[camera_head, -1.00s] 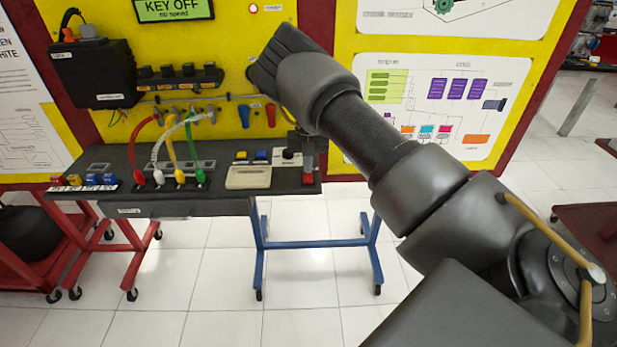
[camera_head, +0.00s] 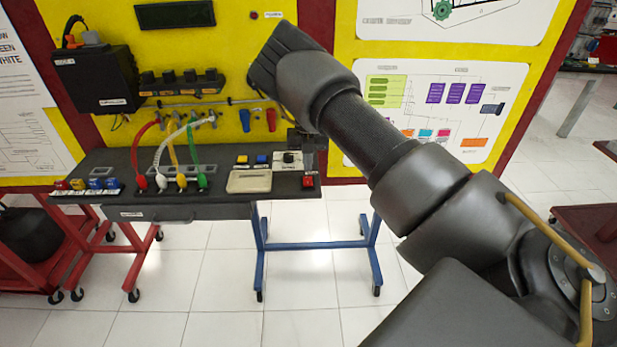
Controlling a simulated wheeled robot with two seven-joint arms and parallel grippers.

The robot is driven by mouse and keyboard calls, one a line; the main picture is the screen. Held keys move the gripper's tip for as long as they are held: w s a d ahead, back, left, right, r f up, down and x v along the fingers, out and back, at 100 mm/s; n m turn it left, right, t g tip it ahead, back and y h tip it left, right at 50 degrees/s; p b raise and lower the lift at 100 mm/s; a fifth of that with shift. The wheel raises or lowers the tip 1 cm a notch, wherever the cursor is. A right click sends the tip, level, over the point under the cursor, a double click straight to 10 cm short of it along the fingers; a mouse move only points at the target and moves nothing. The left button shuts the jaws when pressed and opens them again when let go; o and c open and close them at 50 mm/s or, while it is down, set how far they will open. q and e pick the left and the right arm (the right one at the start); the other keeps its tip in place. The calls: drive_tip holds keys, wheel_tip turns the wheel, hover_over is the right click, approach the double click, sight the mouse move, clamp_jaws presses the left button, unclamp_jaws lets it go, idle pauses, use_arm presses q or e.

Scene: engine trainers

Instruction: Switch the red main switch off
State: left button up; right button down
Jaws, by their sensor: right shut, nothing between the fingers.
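The red main switch (camera_head: 308,182) is at the right front corner of the dark bench top, below the trainer's yellow panel. My right arm reaches in from the right, and its gripper (camera_head: 310,160) points down just above the switch. The gripper is shut and empty; whether its tips touch the switch is too small to tell. The arm's forearm and wrist hide part of the panel behind it. The display (camera_head: 175,15) at the top of the panel is dark, and the small lamp (camera_head: 253,15) beside it is dark red. My left gripper is not in view.
A black knob on a white plate (camera_head: 288,160) stands just left of the gripper. Further left are a beige box (camera_head: 249,181) and colored cables (camera_head: 172,150) arching up to the panel. White floor (camera_head: 310,300) lies open in front of the bench.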

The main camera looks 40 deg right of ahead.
sight(308, 178)
wheel_tip(308, 178, up, 4)
drive_tip(key=shift+f+p, duration=0.1)
drive_tip(key=shift+p, duration=1.05)
